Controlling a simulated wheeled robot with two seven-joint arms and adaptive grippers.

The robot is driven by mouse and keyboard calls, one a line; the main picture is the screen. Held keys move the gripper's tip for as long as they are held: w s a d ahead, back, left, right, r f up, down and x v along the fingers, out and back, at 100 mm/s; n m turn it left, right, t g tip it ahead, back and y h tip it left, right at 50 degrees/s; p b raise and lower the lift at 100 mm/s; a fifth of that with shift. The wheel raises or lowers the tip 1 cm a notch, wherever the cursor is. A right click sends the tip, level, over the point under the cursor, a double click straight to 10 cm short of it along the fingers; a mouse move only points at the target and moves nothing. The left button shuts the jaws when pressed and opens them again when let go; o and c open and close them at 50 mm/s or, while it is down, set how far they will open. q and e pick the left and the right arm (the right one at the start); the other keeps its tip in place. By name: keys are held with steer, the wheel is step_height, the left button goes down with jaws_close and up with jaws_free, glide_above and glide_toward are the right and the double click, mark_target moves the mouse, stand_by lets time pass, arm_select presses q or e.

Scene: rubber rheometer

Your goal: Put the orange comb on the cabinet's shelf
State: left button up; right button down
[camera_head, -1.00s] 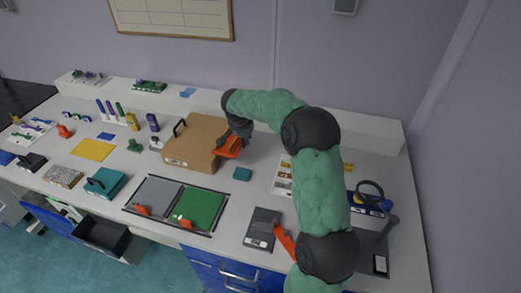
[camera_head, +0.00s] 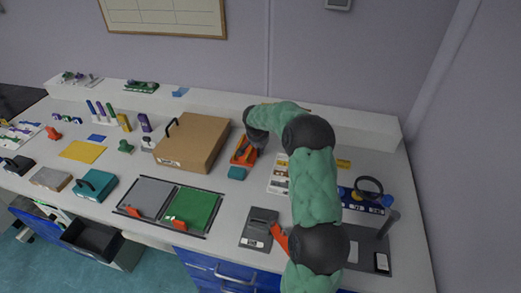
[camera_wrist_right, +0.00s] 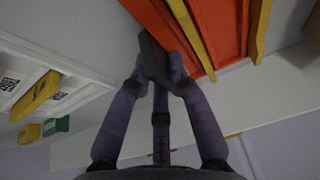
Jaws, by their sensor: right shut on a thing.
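My right gripper (camera_head: 256,142) is at the right side of the brown box, over the bench. In the right wrist view its fingers (camera_wrist_right: 158,72) are closed on a dark grey grip piece. This piece meets an orange body with yellow strips (camera_wrist_right: 215,30), which I take for the orange comb; no teeth can be made out. In the head view the orange comb (camera_head: 241,153) shows beside the box, partly covered by the gripper. I cannot tell if it touches the bench. My left gripper is not in view. A cabinet shelf cannot be made out; blue drawers (camera_head: 228,272) show below the bench.
The brown box (camera_head: 192,143) with a black handle stands left of the gripper. A teal block (camera_head: 237,173) lies just in front. A white tray (camera_head: 278,178) is to the right. Grey and green plates (camera_head: 192,208) and a dark grey device (camera_head: 259,229) stand nearer the front.

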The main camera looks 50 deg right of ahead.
steer(key=shift+f, duration=0.1)
steer(key=c, duration=1.5)
jaws_free()
steer(key=shift+f, duration=0.1)
steer(key=o, duration=0.3)
steer(key=shift+o, duration=0.2)
